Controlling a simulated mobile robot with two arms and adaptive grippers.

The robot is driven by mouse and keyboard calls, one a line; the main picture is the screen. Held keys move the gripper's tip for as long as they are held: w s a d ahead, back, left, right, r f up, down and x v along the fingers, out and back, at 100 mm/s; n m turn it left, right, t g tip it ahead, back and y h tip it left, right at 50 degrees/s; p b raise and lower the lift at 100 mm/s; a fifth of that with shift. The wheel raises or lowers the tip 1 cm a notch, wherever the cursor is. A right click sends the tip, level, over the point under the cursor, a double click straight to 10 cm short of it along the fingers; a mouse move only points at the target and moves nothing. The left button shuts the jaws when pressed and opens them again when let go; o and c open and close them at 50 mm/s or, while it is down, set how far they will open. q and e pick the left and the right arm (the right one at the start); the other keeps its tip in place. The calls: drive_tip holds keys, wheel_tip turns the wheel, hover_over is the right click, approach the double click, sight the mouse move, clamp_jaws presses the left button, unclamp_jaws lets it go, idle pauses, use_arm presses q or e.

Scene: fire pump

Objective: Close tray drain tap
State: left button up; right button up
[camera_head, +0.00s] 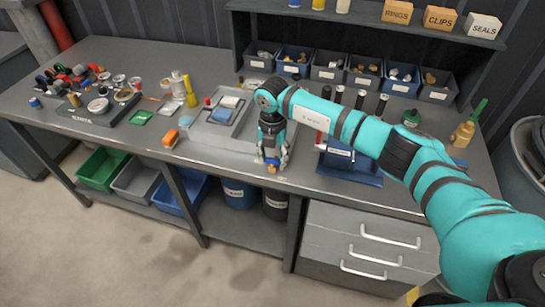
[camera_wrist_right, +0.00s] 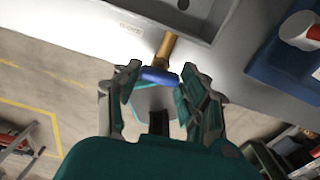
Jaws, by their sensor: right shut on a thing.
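The drain tap has a brass stem (camera_wrist_right: 167,46) and a blue handle (camera_wrist_right: 158,76). It comes out of the front of the grey tray (camera_head: 215,147) near the bench's front edge. My right gripper (camera_wrist_right: 163,88) is shut on the blue handle, with one finger at each end of it. In the head view the right gripper (camera_head: 272,163) points down in front of the tray and hides most of the tap; a little brass (camera_head: 272,169) shows at its tips. My left gripper is not in view.
A blue tray (camera_head: 348,174) lies right of my gripper on the bench. An orange block (camera_head: 170,139) and a green piece (camera_head: 140,118) lie to the left. Labelled bins (camera_head: 328,75) line the back. Drawers (camera_head: 365,245) are below, with open floor in front.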

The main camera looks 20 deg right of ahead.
sight(272, 159)
drive_tip(key=shift+r+m, duration=0.1)
drive_tip(key=shift+m, duration=0.4)
drive_tip(key=shift+w, duration=0.1)
drive_tip(key=o, duration=0.9)
wheel_tip(272, 159, up, 12)
drive_tip(key=shift+a, duration=0.1)
